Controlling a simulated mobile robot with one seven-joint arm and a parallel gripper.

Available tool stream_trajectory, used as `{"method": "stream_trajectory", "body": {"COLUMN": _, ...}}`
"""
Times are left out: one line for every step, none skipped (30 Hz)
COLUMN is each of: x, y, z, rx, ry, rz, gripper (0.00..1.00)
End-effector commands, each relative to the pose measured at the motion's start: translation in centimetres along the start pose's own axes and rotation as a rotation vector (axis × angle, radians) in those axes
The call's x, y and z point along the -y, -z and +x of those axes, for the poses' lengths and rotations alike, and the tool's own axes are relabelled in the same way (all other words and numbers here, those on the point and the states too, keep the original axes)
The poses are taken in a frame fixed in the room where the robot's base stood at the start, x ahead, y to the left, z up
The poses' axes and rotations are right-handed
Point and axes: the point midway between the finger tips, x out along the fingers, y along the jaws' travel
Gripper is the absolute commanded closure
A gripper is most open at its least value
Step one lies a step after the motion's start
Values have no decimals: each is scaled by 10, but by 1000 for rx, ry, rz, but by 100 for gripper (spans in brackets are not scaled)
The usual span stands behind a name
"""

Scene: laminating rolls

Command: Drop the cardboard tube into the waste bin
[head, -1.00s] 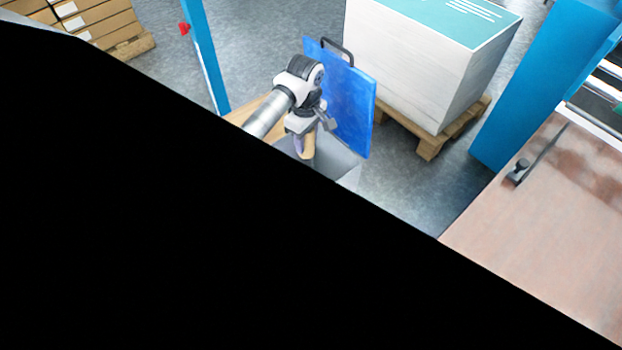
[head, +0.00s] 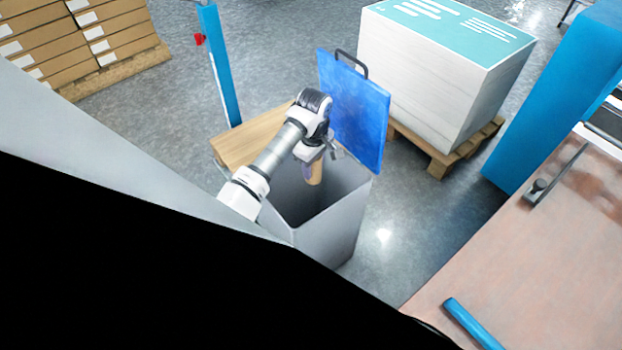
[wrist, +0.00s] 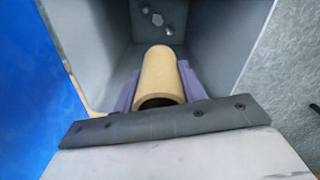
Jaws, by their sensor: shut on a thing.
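The cardboard tube (head: 315,175) is tan and hangs roughly upright from my gripper (head: 313,168) over the open mouth of the waste bin. In the wrist view the tube (wrist: 160,75) sits between the purple finger pads of my gripper (wrist: 158,88), which is shut on it. The grey waste bin (head: 335,232) stands on the floor with its blue lid (head: 355,112) swung up at the back. In the wrist view the bin's inner wall (wrist: 88,40) surrounds the tube's far end, and a few round marks show deeper inside. How deep the tube reaches is hard to tell.
A wooden board or pallet (head: 250,138) lies left of the bin. A large white paper stack (head: 430,75) on a pallet stands behind the lid. A table with a blue bar (head: 472,322) is at the right. Black covers the lower left.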

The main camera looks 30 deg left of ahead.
Motion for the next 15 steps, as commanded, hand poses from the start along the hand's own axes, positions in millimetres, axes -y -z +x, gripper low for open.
{"method": "stream_trajectory", "body": {"x": 0, "y": 0, "z": 0, "rx": 0, "ry": 0, "rz": 0, "gripper": 55}}
{"method": "stream_trajectory", "body": {"x": 0, "y": 0, "z": 0, "rx": 0, "ry": 0, "rz": 0, "gripper": 51}}
{"method": "stream_trajectory", "body": {"x": 0, "y": 0, "z": 0, "rx": 0, "ry": 0, "rz": 0, "gripper": 46}}
{"method": "stream_trajectory", "body": {"x": 0, "y": 0, "z": 0, "rx": 0, "ry": 0, "rz": 0, "gripper": 42}}
{"method": "stream_trajectory", "body": {"x": 0, "y": 0, "z": 0, "rx": 0, "ry": 0, "rz": 0, "gripper": 38}}
{"method": "stream_trajectory", "body": {"x": 0, "y": 0, "z": 0, "rx": 0, "ry": 0, "rz": 0, "gripper": 34}}
{"method": "stream_trajectory", "body": {"x": 0, "y": 0, "z": 0, "rx": 0, "ry": 0, "rz": 0, "gripper": 34}}
{"method": "stream_trajectory", "body": {"x": 0, "y": 0, "z": 0, "rx": 0, "ry": 0, "rz": 0, "gripper": 34}}
{"method": "stream_trajectory", "body": {"x": 0, "y": 0, "z": 0, "rx": 0, "ry": 0, "rz": 0, "gripper": 34}}
{"method": "stream_trajectory", "body": {"x": 0, "y": 0, "z": 0, "rx": 0, "ry": 0, "rz": 0, "gripper": 34}}
{"method": "stream_trajectory", "body": {"x": 0, "y": 0, "z": 0, "rx": 0, "ry": 0, "rz": 0, "gripper": 34}}
{"method": "stream_trajectory", "body": {"x": 0, "y": 0, "z": 0, "rx": 0, "ry": 0, "rz": 0, "gripper": 34}}
{"method": "stream_trajectory", "body": {"x": 0, "y": 0, "z": 0, "rx": 0, "ry": 0, "rz": 0, "gripper": 34}}
{"method": "stream_trajectory", "body": {"x": 0, "y": 0, "z": -1, "rx": -1, "ry": 0, "rz": 0, "gripper": 34}}
{"method": "stream_trajectory", "body": {"x": 0, "y": 0, "z": -2, "rx": -1, "ry": 0, "rz": 0, "gripper": 34}}
